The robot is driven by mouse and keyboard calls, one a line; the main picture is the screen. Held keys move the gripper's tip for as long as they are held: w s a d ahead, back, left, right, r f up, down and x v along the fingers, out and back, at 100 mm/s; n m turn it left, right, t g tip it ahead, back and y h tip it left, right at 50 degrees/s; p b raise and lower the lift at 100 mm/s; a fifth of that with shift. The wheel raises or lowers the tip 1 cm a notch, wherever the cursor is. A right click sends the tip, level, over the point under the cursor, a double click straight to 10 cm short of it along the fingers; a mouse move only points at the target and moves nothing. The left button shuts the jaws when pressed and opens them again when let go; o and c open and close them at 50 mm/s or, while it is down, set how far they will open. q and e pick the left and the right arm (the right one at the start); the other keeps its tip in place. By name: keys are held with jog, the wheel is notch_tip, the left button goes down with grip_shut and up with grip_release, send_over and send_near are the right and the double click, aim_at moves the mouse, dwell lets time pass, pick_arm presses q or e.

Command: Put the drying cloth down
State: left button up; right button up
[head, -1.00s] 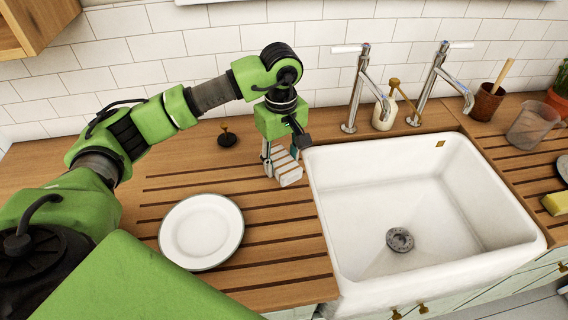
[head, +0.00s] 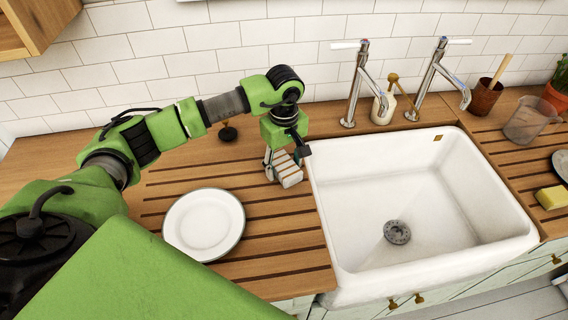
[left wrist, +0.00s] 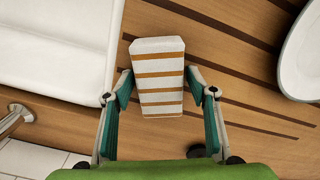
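The drying cloth (head: 288,174) is a small folded bundle, white with orange-brown stripes. It is at the left side of the sink, over the grooved wooden drainboard (head: 265,254). My left gripper (head: 283,157) points down with its fingers on either side of the cloth. In the left wrist view the cloth (left wrist: 158,68) sits between the two green-padded fingertips (left wrist: 159,88), which appear to press its sides. Whether its underside touches the wood cannot be told. My right gripper is not in view.
A white plate (head: 204,224) lies on the drainboard to the left of the cloth. The white sink (head: 345,235) is empty, with two taps (head: 352,95) behind it. A dark stopper-like object (head: 228,133) stands behind the plate. Bare drainboard lies in front of the cloth.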

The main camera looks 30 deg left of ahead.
aim_at(284, 164)
pick_arm(q)
jog(key=shift+r, duration=0.1)
jog(key=shift+r, duration=0.5)
notch_tip(284, 164, up, 11)
jog(key=b, duration=0.3)
jog(key=shift+r, duration=0.15)
